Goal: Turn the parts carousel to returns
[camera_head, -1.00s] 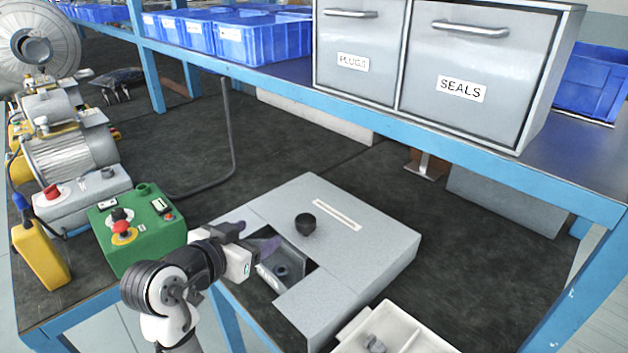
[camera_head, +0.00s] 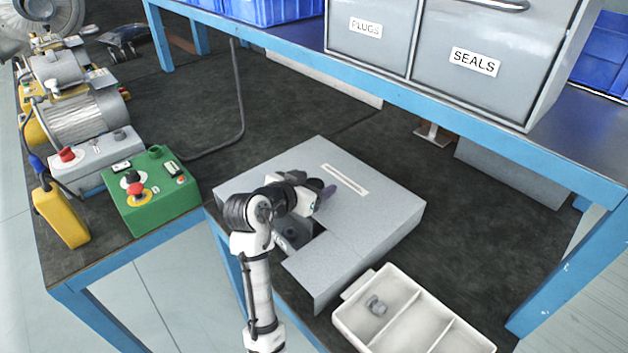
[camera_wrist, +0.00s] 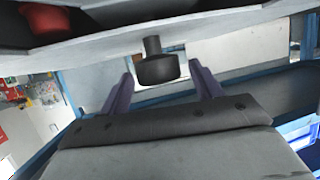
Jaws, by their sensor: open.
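The parts carousel is a grey box (camera_head: 385,210) on the bench, with a cutout in its top at the front left and a blank-looking pale strip on top. Inside the cutout a dark round part (camera_head: 292,235) and a pale label show, too small to read. My gripper (camera_head: 318,188) is over the box top and hides the black knob in the head view. In the wrist view the black knob (camera_wrist: 158,69) sits between the two spread purple fingers of my gripper (camera_wrist: 164,88), with gaps on both sides.
A green control box (camera_head: 150,195) with a red button stands left of the carousel. A white divided tray (camera_head: 385,325) holding a small grey part lies in front. The shelf with the PLUGS and SEALS drawers (camera_head: 470,65) overhangs behind. Dark bench top is free behind the carousel.

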